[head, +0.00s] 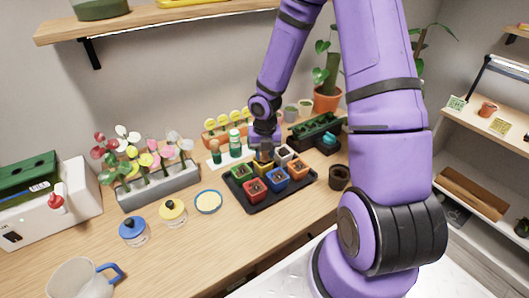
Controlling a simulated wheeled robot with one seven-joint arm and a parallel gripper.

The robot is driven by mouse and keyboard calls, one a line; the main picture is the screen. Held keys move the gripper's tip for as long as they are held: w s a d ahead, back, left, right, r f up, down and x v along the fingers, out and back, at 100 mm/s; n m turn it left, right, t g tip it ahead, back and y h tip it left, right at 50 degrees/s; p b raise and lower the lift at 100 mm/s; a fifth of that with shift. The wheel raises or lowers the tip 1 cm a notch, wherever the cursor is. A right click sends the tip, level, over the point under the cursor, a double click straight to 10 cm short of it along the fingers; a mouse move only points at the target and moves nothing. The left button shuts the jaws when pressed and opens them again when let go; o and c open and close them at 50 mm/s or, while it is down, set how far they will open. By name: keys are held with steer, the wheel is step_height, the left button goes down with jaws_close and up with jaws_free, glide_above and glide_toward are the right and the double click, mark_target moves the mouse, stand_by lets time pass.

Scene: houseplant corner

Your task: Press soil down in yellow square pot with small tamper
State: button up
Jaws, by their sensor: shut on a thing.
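The yellow square pot (262,170) stands in the back part of a black tray (243,205), among other square pots. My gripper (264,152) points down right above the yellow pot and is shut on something. The held thing is mostly hidden by the fingers and too small to make out; it may be the small tamper. I cannot tell whether it touches the soil. The soil in the yellow pot is largely hidden under the gripper.
Green (241,171), red (255,191), blue (277,180), orange (298,170) and pale (283,154) pots crowd around. Green-handled tools (234,140) stand on a white mat to the left. A dark round pot (339,177) stands right of the tray.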

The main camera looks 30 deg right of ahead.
steer(key=shift+f, duration=0.5)
stand_by(1.3)
steer(key=shift+r, duration=3.55)
steer(key=shift+w, duration=0.1)
